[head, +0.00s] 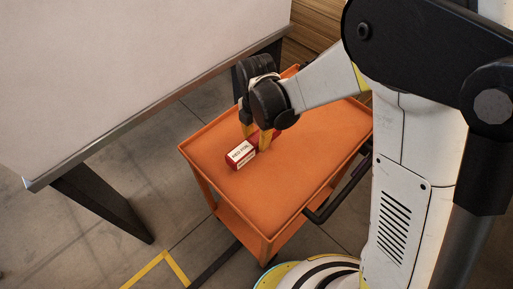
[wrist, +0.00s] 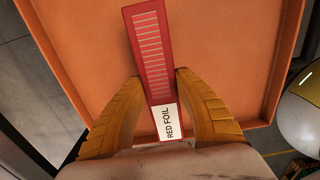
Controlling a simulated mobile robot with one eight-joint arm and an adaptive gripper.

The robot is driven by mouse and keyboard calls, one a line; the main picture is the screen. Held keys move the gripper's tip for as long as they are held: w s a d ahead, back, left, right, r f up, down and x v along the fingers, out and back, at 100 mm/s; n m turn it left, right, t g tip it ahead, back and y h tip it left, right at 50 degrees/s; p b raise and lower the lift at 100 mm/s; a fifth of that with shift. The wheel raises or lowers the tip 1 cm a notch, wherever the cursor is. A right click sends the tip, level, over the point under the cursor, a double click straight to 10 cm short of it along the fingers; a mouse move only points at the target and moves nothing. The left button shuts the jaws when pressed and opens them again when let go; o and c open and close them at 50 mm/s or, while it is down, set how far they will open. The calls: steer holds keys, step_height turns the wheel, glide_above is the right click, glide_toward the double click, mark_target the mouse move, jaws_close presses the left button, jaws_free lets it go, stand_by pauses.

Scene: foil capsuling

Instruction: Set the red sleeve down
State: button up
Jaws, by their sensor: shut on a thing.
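The red sleeve is a long red box with a white label reading RED FOIL. In the head view the red sleeve (head: 240,156) is low over or on the orange cart's top tray (head: 310,170); contact with the tray is hard to tell. In the wrist view the red sleeve (wrist: 152,50) runs up the picture between the two yellow fingers. My gripper (head: 256,138) points down at the cart and is shut on the sleeve. The fingers also show in the wrist view (wrist: 158,82), one on each side of the sleeve, near its labelled end.
The orange tray has a raised rim and is otherwise bare around the sleeve. A large pale table (head: 130,80) with dark legs stands to the left of the cart. A dark handle (head: 335,195) is at the cart's right side. Yellow tape (head: 165,262) marks the floor.

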mark_target(256, 147)
step_height(256, 147, down, 4)
steer(key=shift+f+b, duration=0.1)
steer(key=shift+b, duration=0.85)
steer(key=shift+r, duration=0.2)
steer(key=shift+f, duration=0.15)
steer(key=o, duration=1.1)
